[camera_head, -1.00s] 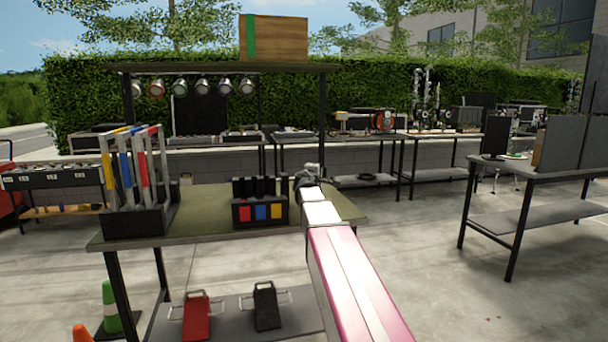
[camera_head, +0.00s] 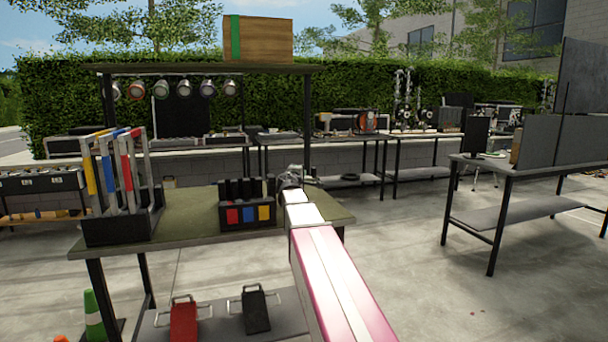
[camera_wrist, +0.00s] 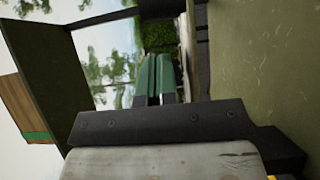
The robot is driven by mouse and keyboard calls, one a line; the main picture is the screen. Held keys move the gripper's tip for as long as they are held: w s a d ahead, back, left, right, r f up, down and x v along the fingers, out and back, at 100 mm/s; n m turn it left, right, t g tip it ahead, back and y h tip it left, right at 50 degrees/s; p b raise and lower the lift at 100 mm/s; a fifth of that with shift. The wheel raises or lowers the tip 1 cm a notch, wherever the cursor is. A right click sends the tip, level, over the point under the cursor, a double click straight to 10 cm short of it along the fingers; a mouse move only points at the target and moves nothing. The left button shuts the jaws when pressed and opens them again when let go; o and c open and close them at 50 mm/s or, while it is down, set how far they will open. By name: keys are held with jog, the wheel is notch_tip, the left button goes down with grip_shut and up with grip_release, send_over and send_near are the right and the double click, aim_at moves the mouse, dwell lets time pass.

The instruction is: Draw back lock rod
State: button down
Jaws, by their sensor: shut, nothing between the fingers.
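No lock rod can be made out for certain in either view. My gripper (camera_head: 291,176) shows small at the far end of my pink and white arm, over the right part of the workbench top. In the wrist view my gripper's two green fingers (camera_wrist: 157,60) lie close side by side, shut with nothing held. The olive bench top (camera_head: 190,215) fills the right side of the wrist view (camera_wrist: 265,70), which is turned on its side. My arm hides part of the bench's right side.
A black holder (camera_head: 246,216) with red, blue and yellow fronts stands just left of my gripper. A rack (camera_head: 122,229) of coloured bars stands further left. Above are a shelf with lamps (camera_head: 184,88) and a wooden box (camera_head: 264,40). Another table (camera_head: 520,170) stands right, across open floor.

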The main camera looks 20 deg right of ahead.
jog(key=v, duration=2)
jog(key=shift+a, duration=0.25)
jog(key=shift+s, duration=0.2)
